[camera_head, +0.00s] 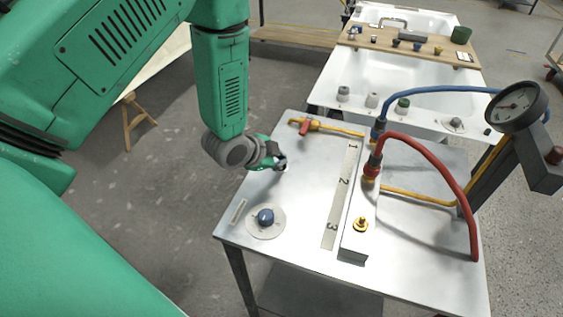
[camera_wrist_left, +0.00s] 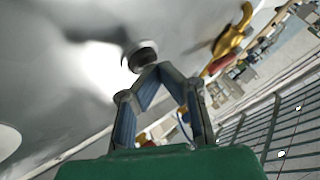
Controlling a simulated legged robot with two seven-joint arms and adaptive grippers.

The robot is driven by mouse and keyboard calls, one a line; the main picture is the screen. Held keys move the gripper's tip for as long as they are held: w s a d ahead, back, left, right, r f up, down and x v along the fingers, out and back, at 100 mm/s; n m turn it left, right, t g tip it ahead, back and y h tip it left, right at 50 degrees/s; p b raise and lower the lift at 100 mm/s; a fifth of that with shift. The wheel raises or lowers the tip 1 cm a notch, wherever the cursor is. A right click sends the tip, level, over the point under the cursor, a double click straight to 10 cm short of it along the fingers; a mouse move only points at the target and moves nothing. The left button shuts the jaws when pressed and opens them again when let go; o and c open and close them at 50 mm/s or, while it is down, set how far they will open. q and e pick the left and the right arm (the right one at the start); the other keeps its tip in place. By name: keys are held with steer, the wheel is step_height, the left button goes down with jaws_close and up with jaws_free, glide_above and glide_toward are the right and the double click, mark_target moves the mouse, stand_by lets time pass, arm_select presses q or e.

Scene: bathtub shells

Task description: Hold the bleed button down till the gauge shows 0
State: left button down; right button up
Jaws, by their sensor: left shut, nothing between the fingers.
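The round gauge (camera_head: 516,107) stands at the right on a dark post; its needle and marks are too small to read. My left gripper (camera_head: 281,164) is over the left part of the steel table, with its fingers shut and empty. In the left wrist view its fingertips (camera_wrist_left: 157,70) meet in a point close beside a small dark round button-like piece (camera_wrist_left: 139,56) with a metal rim. I cannot tell if they touch it. In the head view the gripper mostly hides that spot. My right gripper is not in view.
The steel table (camera_head: 310,170) also bears a blue knob (camera_head: 265,217), a brass knob (camera_head: 361,225), a red-handled valve (camera_head: 305,127) and a strip numbered 1 to 3 (camera_head: 341,195). A red hose (camera_head: 440,165) and a blue hose (camera_head: 440,90) arch over its right side. White tubs (camera_head: 395,70) stand behind.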

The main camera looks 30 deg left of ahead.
arm_select(q)
steer(key=shift+r+p, duration=0.3)
steer(key=shift+r, duration=0.3)
step_height(320, 180, up, 5)
steer(key=p, duration=0.4)
stand_by(0.4)
